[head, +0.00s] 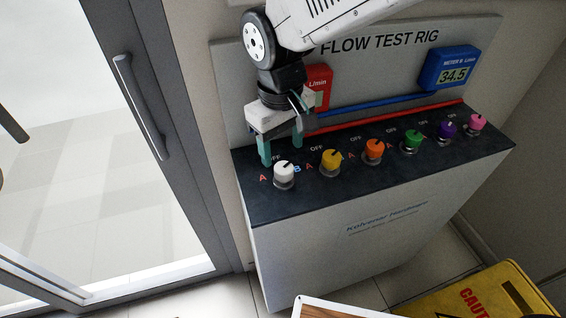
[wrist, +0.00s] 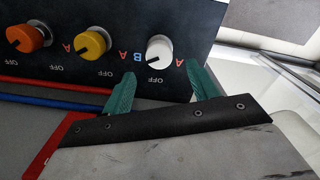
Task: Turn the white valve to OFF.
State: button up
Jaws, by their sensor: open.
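The white valve (head: 284,169) is a round knob at the left end of the rig's dark top. It also shows at the upper middle of the wrist view (wrist: 160,48). Its dark pointer mark is turned to the B side, seemingly between OFF and B. OFF is printed behind it, a red A to its left and a blue B to its right in the head view. My gripper (head: 282,154) is open and empty, just behind the white valve. Its green fingers (wrist: 163,76) are spread to either side and apart from the knob. Their exact height above the panel is unclear.
A yellow knob (head: 331,159) stands right of the white valve, then orange (head: 374,149), green (head: 412,139) and others. Red and blue pipes run behind. A red meter (head: 319,84) is close to my gripper. A glass door (head: 75,150) is at left, a yellow caution sign (head: 470,292) below right.

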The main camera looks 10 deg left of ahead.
aim_at(284, 168)
notch_tip(284, 168, down, 6)
jog(key=shift+d+r, duration=0.1)
jog(key=c, duration=1)
